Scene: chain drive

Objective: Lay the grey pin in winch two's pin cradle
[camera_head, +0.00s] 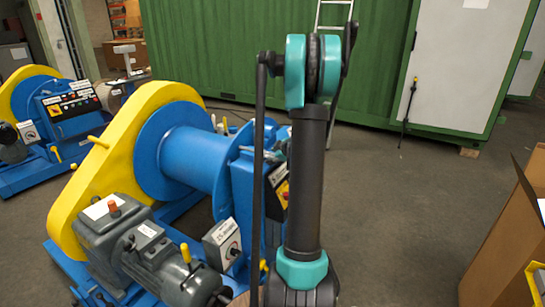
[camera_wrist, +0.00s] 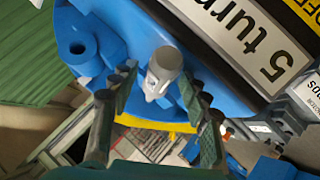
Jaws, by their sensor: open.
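In the wrist view my gripper (camera_wrist: 157,92) is open, with one finger on each side of a grey pin (camera_wrist: 164,68). The pin has a rounded end and a narrower, paler tip. I cannot tell whether either finger touches it. A blue bracket (camera_wrist: 118,35) lies around and behind the pin, with a hollow blue socket to its left. I cannot tell which part is the pin cradle. In the head view my arm reaches beside the near blue winch (camera_head: 200,160) with a yellow guard. The pin cannot be made out there.
A sign reading "5 turn" (camera_wrist: 245,48) is close to the fingers. A second blue and yellow winch (camera_head: 55,115) stands at the far left. A green container (camera_head: 250,50) and a ladder are behind. A cardboard box (camera_head: 505,240) is at right. Open floor lies between.

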